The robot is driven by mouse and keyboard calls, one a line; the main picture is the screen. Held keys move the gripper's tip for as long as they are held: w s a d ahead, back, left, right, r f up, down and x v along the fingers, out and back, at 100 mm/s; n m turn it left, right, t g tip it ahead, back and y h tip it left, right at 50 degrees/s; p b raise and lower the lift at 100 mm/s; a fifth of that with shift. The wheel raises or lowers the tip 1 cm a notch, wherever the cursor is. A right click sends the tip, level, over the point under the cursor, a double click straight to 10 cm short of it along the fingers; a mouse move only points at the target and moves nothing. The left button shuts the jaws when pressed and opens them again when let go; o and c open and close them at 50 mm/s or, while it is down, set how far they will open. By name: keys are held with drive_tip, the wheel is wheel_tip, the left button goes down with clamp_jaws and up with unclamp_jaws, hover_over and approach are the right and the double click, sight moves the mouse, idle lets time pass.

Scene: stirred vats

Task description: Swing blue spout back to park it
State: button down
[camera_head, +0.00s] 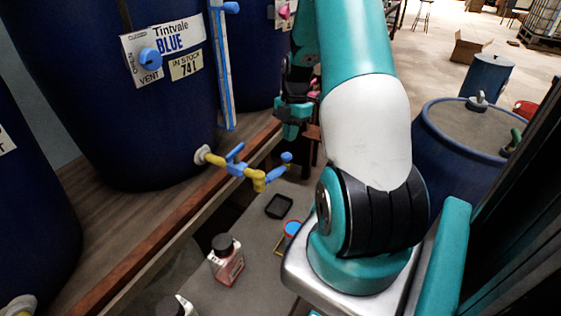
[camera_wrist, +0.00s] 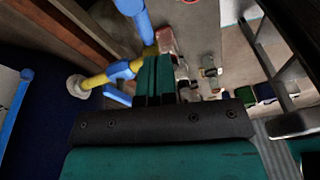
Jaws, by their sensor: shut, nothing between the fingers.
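The blue vat (camera_head: 90,60) stands at the left in the head view, labelled Tintvale BLUE. Its spout (camera_head: 259,181) is yellow pipe with blue fittings. It sticks out past the shelf edge over the grey surface, with a blue knob (camera_head: 287,157) at its right end. In the wrist view the spout's yellow pipe (camera_wrist: 96,80) and blue fittings lie left of and behind my fingers. My gripper (camera_head: 291,130) is shut and empty, above and beyond the spout in the head view. Its teal fingers (camera_wrist: 154,80) overlap the spout's end in the wrist view; I cannot tell whether they touch.
A black-capped bottle (camera_head: 227,262), a black tray (camera_head: 279,206) and a small red-and-blue container (camera_head: 292,229) are on the grey surface below. A blue drum (camera_head: 462,135) stands right of my arm. The wooden shelf edge (camera_head: 150,247) runs under the vats.

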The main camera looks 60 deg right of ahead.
sight(275, 174)
drive_tip(key=s+f+m+t+y+b, duration=0.1)
drive_tip(key=s+f+t+b, duration=0.25)
drive_tip(key=s+t, duration=0.4)
drive_tip(key=w+a+f+g, duration=0.1)
drive_tip(key=w+a+f, duration=0.1)
drive_tip(key=w+f, duration=0.5)
drive_tip(key=shift+w+f+b, duration=0.15)
drive_tip(key=shift+f+b, duration=0.3)
drive_tip(key=shift+f, duration=0.3)
drive_tip(key=shift+g, duration=0.25)
